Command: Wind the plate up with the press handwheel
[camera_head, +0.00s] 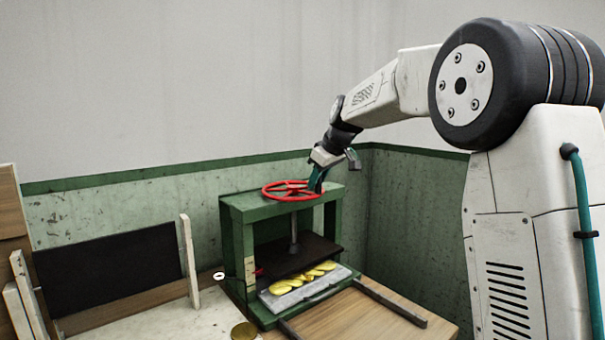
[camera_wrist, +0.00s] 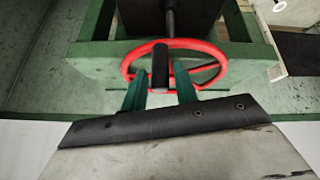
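The press handwheel (camera_head: 292,190) is a red spoked wheel on top of the green press (camera_head: 236,235). The wheel also shows in the wrist view (camera_wrist: 218,52), with an upright black knob (camera_wrist: 160,66) at its near rim. My gripper (camera_head: 317,187) is at the right side of the wheel. In the wrist view its green fingers (camera_wrist: 160,88) stand on either side of the knob, apart, with a small gap seen at each side. The dark plate (camera_head: 298,256) hangs below the screw, inside the frame, above yellow twisted skeins (camera_head: 303,278) on a grey tray (camera_head: 318,291).
A wooden board (camera_head: 355,318) with dark rails lies in front of the press. A dark panel (camera_head: 110,273) with pale posts stands at the left. A green and grey wall is close behind the press. A small white ring (camera_head: 218,275) lies left of it.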

